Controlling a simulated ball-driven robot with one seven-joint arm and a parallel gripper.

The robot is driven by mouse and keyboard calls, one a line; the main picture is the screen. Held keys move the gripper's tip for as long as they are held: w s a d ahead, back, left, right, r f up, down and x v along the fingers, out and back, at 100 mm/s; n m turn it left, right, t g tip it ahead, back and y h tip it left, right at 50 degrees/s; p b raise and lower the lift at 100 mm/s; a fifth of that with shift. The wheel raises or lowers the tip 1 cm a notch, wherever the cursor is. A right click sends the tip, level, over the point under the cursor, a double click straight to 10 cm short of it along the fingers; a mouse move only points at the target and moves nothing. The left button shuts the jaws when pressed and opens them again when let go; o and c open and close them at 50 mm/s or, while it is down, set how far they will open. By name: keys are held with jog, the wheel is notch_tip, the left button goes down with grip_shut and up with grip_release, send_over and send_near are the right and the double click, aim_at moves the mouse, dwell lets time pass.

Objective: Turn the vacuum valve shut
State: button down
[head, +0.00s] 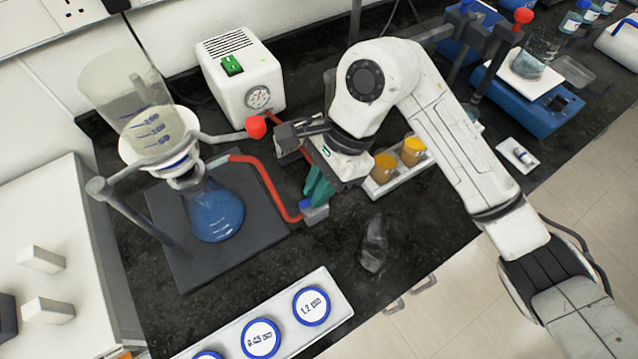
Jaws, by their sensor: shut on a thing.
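The vacuum valve (317,213) is a small grey block with a blue part on its top left. It sits on the black bench at the end of the red hose (268,187), beside the dark stand base. My gripper (312,196), with green fingers, reaches down from the upper right onto the top of the valve. Its jaws are shut on the valve's handle. The fingers hide most of the handle, so its exact angle cannot be told.
Left of the valve, a flask of blue liquid (216,212) stands under a funnel (150,115) and clamp with a red knob (256,127). Behind is a white pump (245,85). Right is a tray (410,172) with two amber jars. Labelled discs (262,338) lie in front.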

jog(key=shift+f, duration=0.1)
jog(key=m+b, duration=0.2)
jog(key=m+t+b, duration=0.1)
jog(key=b, duration=0.1)
jog(key=shift+s+d+f+m+t, duration=0.1)
jog(key=shift+s+f+m+t, duration=0.1)
jog(key=shift+m+t, duration=0.15)
jog(key=m+t+b, duration=0.1)
jog(key=m+b, duration=0.1)
jog(key=m+t+b, duration=0.1)
jog(key=m+b, duration=0.2)
jog(key=shift+s+m, duration=0.2)
jog(key=shift+m, duration=0.05)
jog(key=m+t+b, duration=0.1)
jog(key=m, duration=0.1)
jog(key=m+b, duration=0.2)
jog(key=shift+s+r+t, duration=0.1)
jog(key=shift+s+t, duration=0.05)
jog(key=shift+t, duration=0.2)
jog(key=shift+s+a+r+m+t+h+b, duration=0.15)
jog(key=shift+m+t+h+b, duration=0.15)
jog(key=shift+m+b, duration=0.65)
jog(key=shift+a+m+t+h+b, duration=0.1)
jog(key=shift+m+t+h+b, duration=0.15)
jog(key=shift+m+b, duration=0.7)
jog(key=shift+m, duration=0.5)
jog(key=c, duration=1.2)
grip_release()
jog(key=shift+o, duration=0.2)
